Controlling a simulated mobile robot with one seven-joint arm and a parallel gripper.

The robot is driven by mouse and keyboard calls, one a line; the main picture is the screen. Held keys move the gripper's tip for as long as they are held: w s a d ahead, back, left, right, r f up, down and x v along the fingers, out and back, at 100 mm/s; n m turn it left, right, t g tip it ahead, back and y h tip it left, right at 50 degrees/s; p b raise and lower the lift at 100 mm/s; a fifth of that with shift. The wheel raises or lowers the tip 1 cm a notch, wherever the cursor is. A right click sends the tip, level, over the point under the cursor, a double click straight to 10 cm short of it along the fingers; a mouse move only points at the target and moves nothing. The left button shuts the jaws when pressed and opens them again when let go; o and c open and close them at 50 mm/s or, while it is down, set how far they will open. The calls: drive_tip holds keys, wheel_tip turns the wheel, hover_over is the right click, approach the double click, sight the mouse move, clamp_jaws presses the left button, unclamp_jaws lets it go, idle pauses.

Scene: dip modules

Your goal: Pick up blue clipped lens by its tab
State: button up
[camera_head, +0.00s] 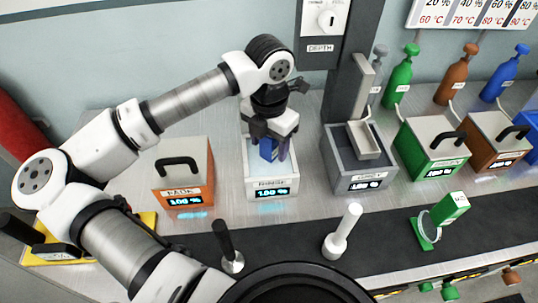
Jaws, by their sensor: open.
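A blue upright piece (266,149), which looks like the tab of the blue clipped lens, shows at the mouth of a white tank (271,186) with a lit 1.00 % display. Its lens part is not visible; the tank walls and my gripper hide the area. My gripper (272,150) points down over this tank, with its fingers around or right beside the blue piece. It is open. Whether the fingers touch the piece cannot be told.
An orange tank (183,180) with a black handle stands left, a grey tank (358,168) right, then green (432,153) and brown (497,143) tanks. A green clipped lens (437,220) stands on the dark mat (385,238). A white post (343,232) stands in front.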

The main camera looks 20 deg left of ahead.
clamp_jaws()
idle(0.4)
